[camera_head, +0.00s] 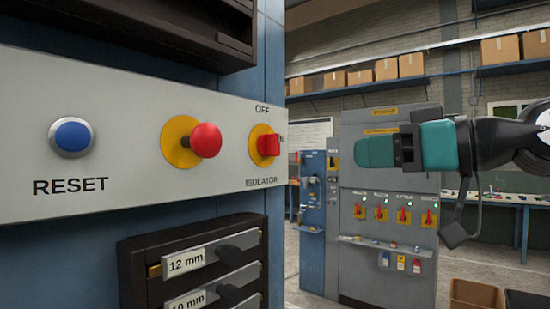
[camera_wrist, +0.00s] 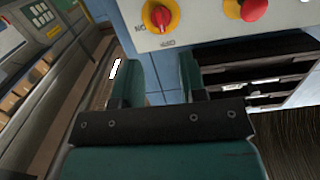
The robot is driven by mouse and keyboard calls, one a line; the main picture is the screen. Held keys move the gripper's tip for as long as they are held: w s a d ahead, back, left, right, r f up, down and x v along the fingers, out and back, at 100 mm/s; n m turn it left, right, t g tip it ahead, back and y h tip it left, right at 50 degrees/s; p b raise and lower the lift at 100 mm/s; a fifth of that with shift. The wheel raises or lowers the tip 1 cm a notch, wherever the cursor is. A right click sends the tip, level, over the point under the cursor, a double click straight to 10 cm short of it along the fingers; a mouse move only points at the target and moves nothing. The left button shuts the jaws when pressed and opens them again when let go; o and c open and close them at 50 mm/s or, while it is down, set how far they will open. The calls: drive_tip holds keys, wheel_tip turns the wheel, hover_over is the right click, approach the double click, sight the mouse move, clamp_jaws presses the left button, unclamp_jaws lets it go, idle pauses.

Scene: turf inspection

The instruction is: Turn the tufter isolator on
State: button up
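A red rotary isolator handle (camera_head: 268,145) sits on a yellow disc at the right end of the grey panel (camera_head: 120,110). OFF is printed above it, ISOLATOR below, and a partly hidden ON to its right. It also shows at the top of the wrist view (camera_wrist: 160,15), where the handle looks roughly upright, in line with the OFF lettering. No tufter label is readable on this panel. My teal gripper (camera_head: 375,152) is to the right of the panel and apart from it. In the wrist view my gripper (camera_wrist: 150,75) has its fingers apart, with nothing between them.
Left of the isolator are a red mushroom button (camera_head: 206,140) and a blue RESET button (camera_head: 73,137). Dark drawers (camera_head: 195,265) stand below the panel. Behind my gripper, a grey cabinet (camera_head: 355,290) carries several red handles. Open floor shows between.

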drive_tip(key=r, duration=0.2)
drive_tip(key=p, duration=0.8)
approach(279, 143)
drive_tip(key=shift+y, duration=0.3)
drive_tip(key=x, duration=0.9)
drive_tip(key=shift+w+a+f, duration=0.1)
drive_tip(key=shift+w+a, duration=0.05)
drive_tip(key=shift+w, duration=0.05)
drive_tip(key=shift+w+a+f, duration=0.1)
drive_tip(key=shift+w+a, duration=0.15)
drive_tip(key=shift+c, duration=0.4)
clamp_jaws()
